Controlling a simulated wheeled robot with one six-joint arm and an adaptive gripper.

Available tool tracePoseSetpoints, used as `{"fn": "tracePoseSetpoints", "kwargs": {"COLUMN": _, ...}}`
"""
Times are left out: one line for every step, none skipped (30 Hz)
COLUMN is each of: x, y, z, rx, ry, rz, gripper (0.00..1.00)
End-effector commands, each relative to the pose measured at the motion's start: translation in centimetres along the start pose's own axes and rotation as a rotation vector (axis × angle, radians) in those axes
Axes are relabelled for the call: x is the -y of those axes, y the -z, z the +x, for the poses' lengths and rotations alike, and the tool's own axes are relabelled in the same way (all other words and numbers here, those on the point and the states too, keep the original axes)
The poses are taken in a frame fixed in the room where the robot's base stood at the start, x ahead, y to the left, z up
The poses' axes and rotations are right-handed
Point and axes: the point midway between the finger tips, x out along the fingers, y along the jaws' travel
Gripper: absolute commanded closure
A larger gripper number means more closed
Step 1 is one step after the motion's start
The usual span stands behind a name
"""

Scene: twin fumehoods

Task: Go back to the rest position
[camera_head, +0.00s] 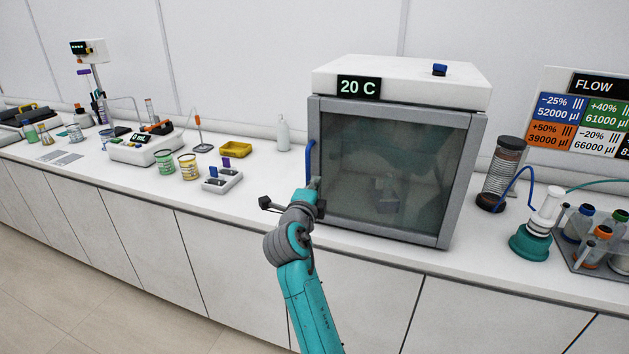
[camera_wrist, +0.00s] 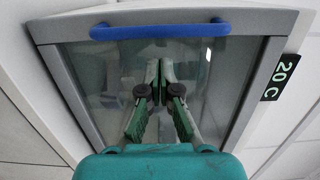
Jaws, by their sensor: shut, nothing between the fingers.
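My gripper (camera_head: 315,183) is in front of the left side of a grey-framed incubator (camera_head: 465,190) with a dark glass door (camera_head: 395,150). A blue bar handle (camera_head: 310,158) stands on the left edge of the door, just beyond my gripper. In the wrist view the fingers (camera_wrist: 160,70) are together and empty, pointing at the glass. The blue handle (camera_wrist: 160,30) lies past the fingertips there, not between them. The door appears shut. A dim object shows behind the glass. Whether the fingertips touch the door cannot be told.
A "20 C" display (camera_head: 358,87) sits on the incubator top. Left on the bench are a white bottle (camera_head: 283,133), a yellow tray (camera_head: 235,149) and a small white rack (camera_head: 222,182). A green-based flask (camera_head: 530,243) and tube rack stand right. The floor before the cabinets is clear.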

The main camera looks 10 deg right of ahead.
Motion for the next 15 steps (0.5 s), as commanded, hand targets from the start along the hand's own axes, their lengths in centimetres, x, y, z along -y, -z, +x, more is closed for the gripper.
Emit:
{"fn": "tracePoseSetpoints", "kwargs": {"x": 0.1, "y": -0.3, "z": -0.9, "rx": 0.004, "ry": 0.002, "rz": 0.001, "gripper": 1.0}}
{"fn": "tracePoseSetpoints", "kwargs": {"x": 0.0, "y": -0.4, "z": -1.3, "rx": 0.004, "ry": 0.002, "rz": 0.001, "gripper": 1.0}}
{"fn": "tracePoseSetpoints", "kwargs": {"x": 0.0, "y": -0.4, "z": -1.9, "rx": 0.004, "ry": 0.002, "rz": 0.001, "gripper": 1.0}}
{"fn": "tracePoseSetpoints", "kwargs": {"x": 0.0, "y": -0.4, "z": -2.4, "rx": 0.003, "ry": 0.001, "rz": 0.001, "gripper": 1.0}}
{"fn": "tracePoseSetpoints", "kwargs": {"x": 0.0, "y": -0.5, "z": -2.9, "rx": 0.004, "ry": 0.001, "rz": 0.001, "gripper": 1.0}}
{"fn": "tracePoseSetpoints", "kwargs": {"x": 0.1, "y": -0.7, "z": -3.6, "rx": 0.005, "ry": 0.002, "rz": 0.002, "gripper": 1.0}}
{"fn": "tracePoseSetpoints", "kwargs": {"x": 0.0, "y": -0.7, "z": -4.1, "rx": 0.005, "ry": 0.001, "rz": 0.001, "gripper": 1.0}}
{"fn": "tracePoseSetpoints", "kwargs": {"x": 0.0, "y": -0.7, "z": -4.5, "rx": 0.004, "ry": 0.001, "rz": 0.001, "gripper": 1.0}}
{"fn": "tracePoseSetpoints", "kwargs": {"x": 0.0, "y": -0.8, "z": -5.2, "rx": 0.004, "ry": 0.001, "rz": 0.001, "gripper": 1.0}}
{"fn": "tracePoseSetpoints", "kwargs": {"x": 0.0, "y": -0.8, "z": -5.6, "rx": 0.004, "ry": 0.001, "rz": 0.001, "gripper": 1.0}}
{"fn": "tracePoseSetpoints", "kwargs": {"x": 0.1, "y": -0.9, "z": -6.0, "rx": 0.004, "ry": 0.002, "rz": 0.001, "gripper": 1.0}}
{"fn": "tracePoseSetpoints", "kwargs": {"x": 0.1, "y": -0.9, "z": -6.4, "rx": 0.004, "ry": 0.002, "rz": 0.001, "gripper": 1.0}}
{"fn": "tracePoseSetpoints", "kwargs": {"x": 0.0, "y": -0.9, "z": -6.7, "rx": 0.003, "ry": 0.001, "rz": 0.0, "gripper": 1.0}}
{"fn": "tracePoseSetpoints", "kwargs": {"x": 0.0, "y": -1.0, "z": -6.9, "rx": 0.002, "ry": 0.0, "rz": 0.0, "gripper": 1.0}}
{"fn": "tracePoseSetpoints", "kwargs": {"x": 0.0, "y": -1.0, "z": -7.2, "rx": 0.002, "ry": 0.0, "rz": 0.0, "gripper": 1.0}}
